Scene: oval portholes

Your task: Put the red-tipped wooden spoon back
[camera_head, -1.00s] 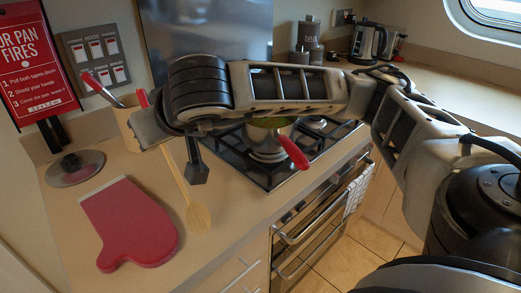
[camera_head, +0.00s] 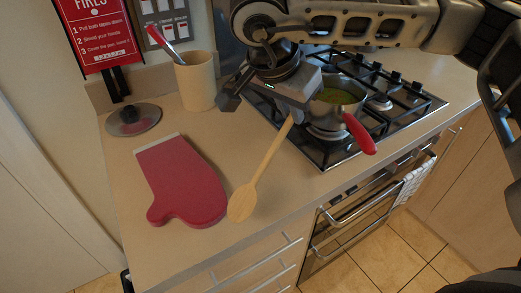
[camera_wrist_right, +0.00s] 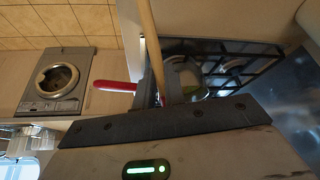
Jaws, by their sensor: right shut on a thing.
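The wooden spoon (camera_head: 257,172) hangs bowl down, tilted, with its bowl (camera_head: 241,203) beside the oven mitt in the head view. My right gripper (camera_head: 297,112) is shut on its upper handle, beside the saucepan. The spoon's red tip is hidden behind my gripper and arm. In the right wrist view the pale handle (camera_wrist_right: 153,45) runs up from the jaws. A cream utensil crock (camera_head: 197,84) stands at the back left, upright, with one red-tipped utensil (camera_head: 170,40) leaning in it. My left gripper is not in view.
A saucepan with a red handle (camera_head: 358,133) stands on the black gas hob (camera_head: 400,110). A red oven mitt (camera_head: 183,180) and a glass lid (camera_head: 133,119) lie on the counter (camera_head: 150,245). The counter just in front of the crock is clear.

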